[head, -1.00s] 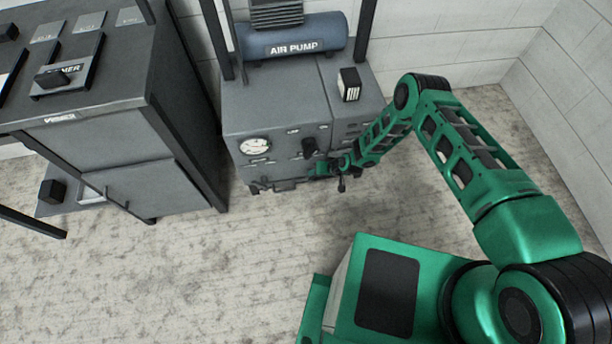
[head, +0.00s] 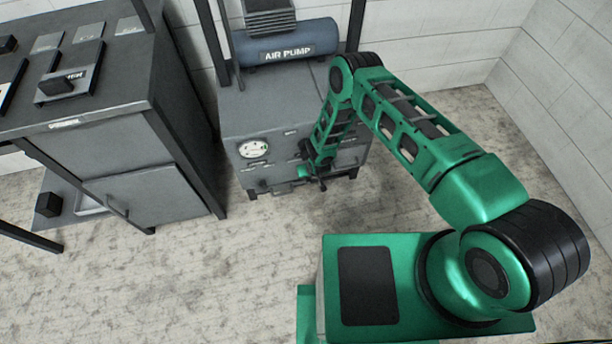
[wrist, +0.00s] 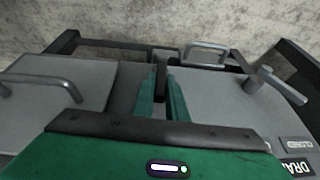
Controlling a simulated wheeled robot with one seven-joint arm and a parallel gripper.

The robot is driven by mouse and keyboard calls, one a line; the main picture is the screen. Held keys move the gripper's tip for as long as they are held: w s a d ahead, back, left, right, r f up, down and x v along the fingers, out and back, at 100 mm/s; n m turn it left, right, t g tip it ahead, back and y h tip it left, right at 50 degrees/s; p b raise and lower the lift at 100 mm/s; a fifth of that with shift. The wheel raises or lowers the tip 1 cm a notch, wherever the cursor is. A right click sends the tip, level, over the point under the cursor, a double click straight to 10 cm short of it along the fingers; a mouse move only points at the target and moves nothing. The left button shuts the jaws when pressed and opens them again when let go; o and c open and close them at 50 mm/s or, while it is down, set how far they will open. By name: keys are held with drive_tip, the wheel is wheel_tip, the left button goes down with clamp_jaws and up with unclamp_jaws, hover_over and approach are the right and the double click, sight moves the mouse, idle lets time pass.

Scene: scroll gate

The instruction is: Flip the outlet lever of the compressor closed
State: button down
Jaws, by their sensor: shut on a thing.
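The compressor (head: 262,115) is a grey cabinet under a blue tank marked AIR PUMP (head: 288,52). Its front panel carries a round gauge (head: 254,150) and several small fittings. My gripper (head: 302,174) is low at this front, right of the gauge. In the wrist view its green fingers (wrist: 162,88) are shut on a slim dark lever (wrist: 161,75), which stands up between them. No readable label marks it as the outlet lever, and the fingers hide part of it. My forearm covers the right part of the panel in the head view.
In the wrist view a grey lever (wrist: 262,80) stands at the right by a DRAIN label (wrist: 297,168), and a grey handle (wrist: 45,82) is at the left. A dark workbench cabinet (head: 130,150) stands left of the compressor. The floor in front is clear.

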drive_tip(key=shift+w+d, duration=0.15)
drive_tip(key=shift+w, duration=0.15)
drive_tip(key=c, duration=1.8)
unclamp_jaws()
drive_tip(key=shift+o, duration=0.2)
drive_tip(key=shift+s, duration=0.15)
drive_tip(key=shift+s+r, duration=0.1)
drive_tip(key=shift+r, duration=0.3)
drive_tip(key=s+d, duration=0.4)
drive_tip(key=s, duration=0.7)
drive_tip(key=shift+s+d, duration=0.2)
